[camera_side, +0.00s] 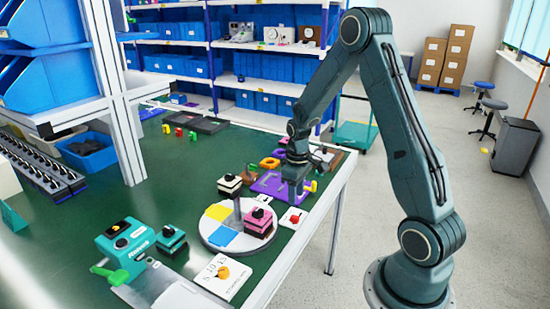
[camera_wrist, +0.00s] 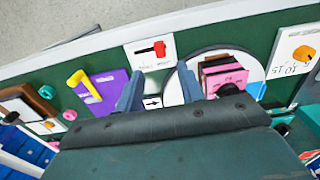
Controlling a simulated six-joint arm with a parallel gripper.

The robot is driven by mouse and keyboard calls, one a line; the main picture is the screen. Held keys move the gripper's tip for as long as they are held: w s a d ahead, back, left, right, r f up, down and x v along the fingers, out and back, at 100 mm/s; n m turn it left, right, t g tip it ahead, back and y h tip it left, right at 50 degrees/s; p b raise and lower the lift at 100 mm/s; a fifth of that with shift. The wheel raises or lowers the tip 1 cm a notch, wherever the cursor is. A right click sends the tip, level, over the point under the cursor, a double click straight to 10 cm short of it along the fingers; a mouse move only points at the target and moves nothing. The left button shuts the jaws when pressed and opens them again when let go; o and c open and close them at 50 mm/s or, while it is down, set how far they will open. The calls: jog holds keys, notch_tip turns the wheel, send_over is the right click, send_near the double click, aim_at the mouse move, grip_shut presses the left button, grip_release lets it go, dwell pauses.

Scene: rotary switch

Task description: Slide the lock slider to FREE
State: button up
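A small white plate (camera_side: 293,218) with a red and black handle stands at the table's right edge. No FREE label is legible, so I cannot tell for sure which part is the lock slider. My gripper (camera_side: 295,187) is over the purple piece, just behind the plate. A small arrow label (camera_wrist: 152,102) shows between the fingers.
A round white turntable (camera_side: 214,236) holds a pink-and-black block (camera_side: 259,222). A purple piece (camera_side: 267,184) with a yellow handle lies behind. A white dial plate (camera_side: 221,277) with an orange knob and a teal device (camera_side: 126,246) stand in front. Floor lies beyond the table edge.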

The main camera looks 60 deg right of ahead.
aim_at(295, 217)
jog(key=shift+f, duration=4.05)
grip_shut()
